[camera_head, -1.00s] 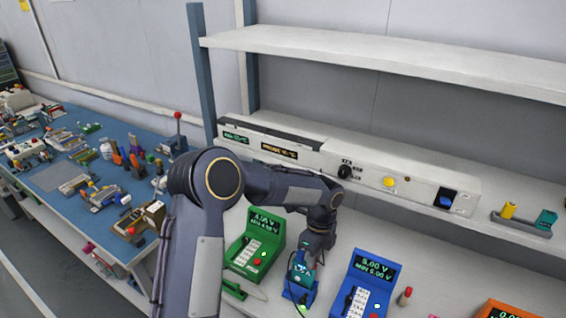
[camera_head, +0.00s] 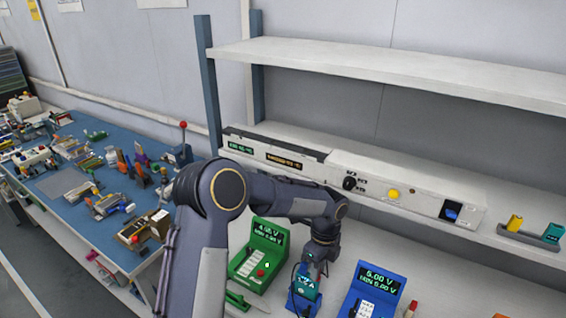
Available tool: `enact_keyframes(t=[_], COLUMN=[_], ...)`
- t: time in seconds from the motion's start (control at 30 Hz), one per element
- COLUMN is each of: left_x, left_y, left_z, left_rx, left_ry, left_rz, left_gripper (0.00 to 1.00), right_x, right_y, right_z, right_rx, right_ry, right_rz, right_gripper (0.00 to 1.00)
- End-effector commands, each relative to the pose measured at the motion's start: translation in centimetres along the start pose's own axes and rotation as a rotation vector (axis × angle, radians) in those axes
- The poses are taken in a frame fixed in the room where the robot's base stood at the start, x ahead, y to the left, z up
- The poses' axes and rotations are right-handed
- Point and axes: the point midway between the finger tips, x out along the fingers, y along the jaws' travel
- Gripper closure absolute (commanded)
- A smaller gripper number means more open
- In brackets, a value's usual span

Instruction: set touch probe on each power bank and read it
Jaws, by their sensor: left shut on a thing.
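My left gripper (camera_head: 314,268) points down, shut on a teal thing (camera_head: 306,284) that sits at a small blue stand or holder (camera_head: 299,302). I cannot tell whether the teal thing is the touch probe or a power bank; the fingers partly hide it. A dark cable loops beside it. To its left stands a green meter (camera_head: 262,245) with a lit readout, a keypad and a red button. To its right stands a blue meter (camera_head: 380,285) reading about 5.00 V. My right gripper is not in view.
A long white panel (camera_head: 420,195) with displays, a yellow button and a blue switch runs behind, under a white shelf (camera_head: 400,75). A grey rack (camera_head: 528,240) holds yellow and teal pieces. A blue bench mat (camera_head: 75,190) at left is crowded with tools. A red-capped item (camera_head: 412,306) stands right of the blue meter.

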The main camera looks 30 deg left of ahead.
Motion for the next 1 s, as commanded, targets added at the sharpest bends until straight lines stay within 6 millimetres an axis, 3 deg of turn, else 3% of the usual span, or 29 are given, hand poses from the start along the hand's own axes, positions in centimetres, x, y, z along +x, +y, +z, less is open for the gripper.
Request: enact_keyframes(t=[0.5,0.77,1.0], left_x=[-4.2,-5.8,-5.9], left_y=[0.0,0.0,0.0], left_z=[0.0,0.0,0.0], left_rx=[0.001,-0.001,0.000], left_ry=[0.000,0.000,0.000], left_rz=[-0.001,-0.003,0.000], left_gripper=[1.00,1.00,1.00], right_x=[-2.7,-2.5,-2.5], right_y=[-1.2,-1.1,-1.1], right_z=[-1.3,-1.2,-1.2], right_rx=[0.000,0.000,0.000], right_ry=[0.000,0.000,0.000], right_rz=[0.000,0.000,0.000], right_gripper=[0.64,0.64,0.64])
